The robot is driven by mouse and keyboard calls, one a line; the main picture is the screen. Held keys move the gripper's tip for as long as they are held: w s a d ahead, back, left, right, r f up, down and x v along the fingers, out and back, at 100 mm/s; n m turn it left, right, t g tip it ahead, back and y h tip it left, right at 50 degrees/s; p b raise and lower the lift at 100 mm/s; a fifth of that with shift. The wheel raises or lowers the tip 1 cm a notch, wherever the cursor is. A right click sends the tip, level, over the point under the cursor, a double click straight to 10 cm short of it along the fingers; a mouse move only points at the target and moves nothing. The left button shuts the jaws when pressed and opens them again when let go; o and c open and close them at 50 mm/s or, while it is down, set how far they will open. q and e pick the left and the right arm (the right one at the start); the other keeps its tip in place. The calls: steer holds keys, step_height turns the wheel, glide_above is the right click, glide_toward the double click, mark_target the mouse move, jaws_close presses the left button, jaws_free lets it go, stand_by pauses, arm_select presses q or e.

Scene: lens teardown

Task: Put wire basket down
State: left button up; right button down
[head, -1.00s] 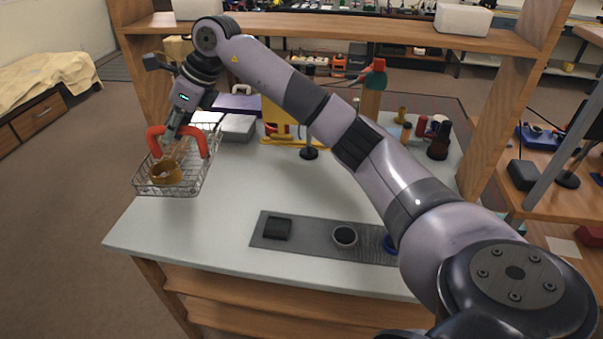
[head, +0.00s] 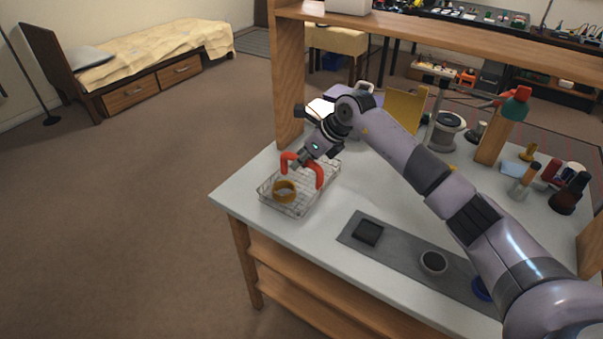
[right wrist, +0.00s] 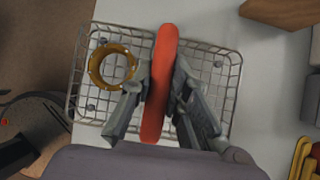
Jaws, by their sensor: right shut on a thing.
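The wire basket (head: 312,199) is a shallow metal mesh tray with a red arched handle (head: 320,176). It is level at the left end of the pale tabletop; I cannot tell whether its bottom touches the surface. My right gripper (head: 303,162) is shut on the handle from above. In the right wrist view the fingers (right wrist: 160,92) sit on both sides of the handle (right wrist: 161,75), and the basket's left rim (right wrist: 76,75) shows against the floor past the table edge. A brass-coloured ring (head: 284,184) lies in the basket, left of the handle. My left gripper is not in view.
A grey mat (head: 398,259) lies at the table's front with a dark square piece (head: 368,232) and a round part (head: 433,262) on it. A spool (head: 446,130), a yellow panel (head: 405,108) and several bottles stand farther back. Bare tabletop (head: 335,215) lies between basket and mat.

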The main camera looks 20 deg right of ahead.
mark_target(295, 181)
steer(key=shift+f, duration=2.55)
steer(key=c, duration=1.6)
jaws_free()
steer(key=shift+f, duration=0.1)
steer(key=shift+o, duration=0.3)
